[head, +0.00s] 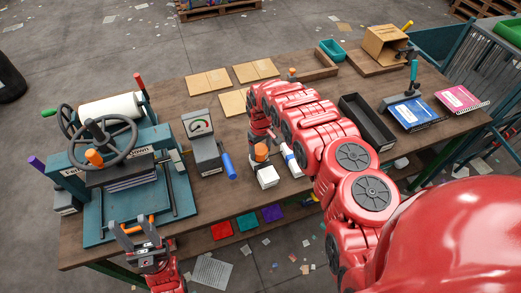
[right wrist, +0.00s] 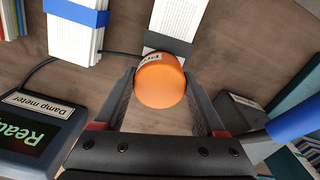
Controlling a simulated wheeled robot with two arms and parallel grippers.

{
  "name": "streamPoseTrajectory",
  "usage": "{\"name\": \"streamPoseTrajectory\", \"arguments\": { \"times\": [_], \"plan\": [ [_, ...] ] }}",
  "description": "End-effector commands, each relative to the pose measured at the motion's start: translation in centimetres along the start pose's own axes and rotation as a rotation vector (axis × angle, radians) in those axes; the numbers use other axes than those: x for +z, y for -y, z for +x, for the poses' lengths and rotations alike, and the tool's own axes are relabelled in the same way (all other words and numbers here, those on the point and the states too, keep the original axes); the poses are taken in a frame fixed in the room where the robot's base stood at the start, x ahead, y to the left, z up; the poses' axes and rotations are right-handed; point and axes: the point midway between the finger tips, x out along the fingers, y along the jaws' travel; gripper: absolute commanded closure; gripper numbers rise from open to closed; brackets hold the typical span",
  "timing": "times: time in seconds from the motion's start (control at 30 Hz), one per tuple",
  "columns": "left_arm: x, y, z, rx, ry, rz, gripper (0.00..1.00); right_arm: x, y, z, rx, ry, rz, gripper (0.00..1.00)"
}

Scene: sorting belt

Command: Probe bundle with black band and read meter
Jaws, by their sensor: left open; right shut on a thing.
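My right gripper (right wrist: 160,85) is shut on an orange-capped probe (right wrist: 160,78), which also shows in the head view (head: 261,152). A white paper bundle with a black band (right wrist: 172,18) lies right beside the probe; in the head view it is a small white block (head: 267,178). I cannot tell whether the probe tip touches it. The damp meter (right wrist: 38,125) stands at the left of the right wrist view, its green display partly cut off, apparently reading "Ready"; my right arm hides it in the head view. My left gripper (head: 138,232) is open at the front of the press.
A blue-banded bundle (right wrist: 75,22) lies near the black-banded one. A teal press (head: 120,165) fills the left of the table. A dial gauge (head: 202,140) and blue-handled tool (head: 228,166) stand left of the probe. A black tray (head: 366,122) and notebooks (head: 412,112) lie right.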

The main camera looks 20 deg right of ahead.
Motion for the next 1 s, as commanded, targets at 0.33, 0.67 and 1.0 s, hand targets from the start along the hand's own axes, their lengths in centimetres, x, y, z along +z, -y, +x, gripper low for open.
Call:
{"name": "streamPoseTrajectory", "arguments": {
  "times": [0.33,0.67,1.0],
  "plan": [
    [0.04,-0.01,-0.24,0.000,0.000,0.000,0.50,-0.02,0.00,0.30,0.000,0.000,0.000,0.92],
    [0.08,-0.03,-0.51,0.000,0.000,0.000,0.50,-0.01,0.01,0.70,0.000,0.000,0.000,0.92],
    [0.11,-0.03,-0.65,0.000,0.000,0.000,0.50,0.01,0.02,0.94,0.000,0.000,0.000,0.92]
  ]
}}
